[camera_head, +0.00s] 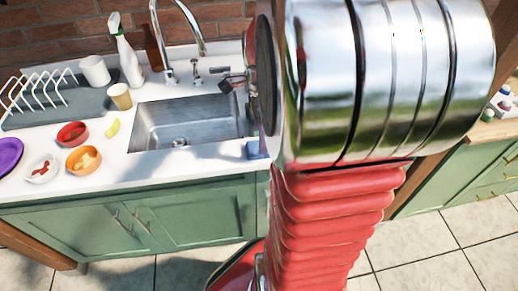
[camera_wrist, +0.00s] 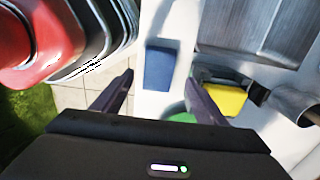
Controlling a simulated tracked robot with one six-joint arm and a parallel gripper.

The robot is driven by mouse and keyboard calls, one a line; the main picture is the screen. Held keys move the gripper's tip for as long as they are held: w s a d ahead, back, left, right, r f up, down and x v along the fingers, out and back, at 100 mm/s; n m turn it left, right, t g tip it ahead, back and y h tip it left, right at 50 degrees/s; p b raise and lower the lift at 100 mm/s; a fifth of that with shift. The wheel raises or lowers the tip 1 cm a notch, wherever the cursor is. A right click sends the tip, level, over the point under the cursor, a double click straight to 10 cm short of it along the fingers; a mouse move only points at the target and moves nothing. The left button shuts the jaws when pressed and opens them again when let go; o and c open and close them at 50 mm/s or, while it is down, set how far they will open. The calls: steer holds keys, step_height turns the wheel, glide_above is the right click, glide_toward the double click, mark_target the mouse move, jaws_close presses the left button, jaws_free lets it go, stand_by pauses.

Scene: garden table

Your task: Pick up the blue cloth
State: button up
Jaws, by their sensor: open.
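The blue cloth (camera_wrist: 158,66) is a small dark-blue rectangle lying flat on the white counter in the wrist view. In the head view a bluish patch of it (camera_head: 256,149) shows at the counter's front edge, right of the sink, partly hidden by my arm. My gripper (camera_wrist: 160,80) is open and empty, with its two dark fingers on either side of the cloth in the picture. The cloth appears beyond the fingertips; the distance between them cannot be told.
A yellow object (camera_wrist: 227,100) and a green object (camera_wrist: 182,117) sit near the right finger, partly hidden. The steel sink (camera_head: 190,120) is left of the cloth in the head view. Bowls, including an orange one (camera_head: 83,159), stand farther left. A tap (camera_head: 190,30) rises behind the sink.

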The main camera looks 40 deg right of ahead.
mark_target(252, 147)
step_height(252, 147, down, 4)
steer(key=shift+a+f, duration=0.1)
stand_by(0.6)
steer(key=c, duration=1.1)
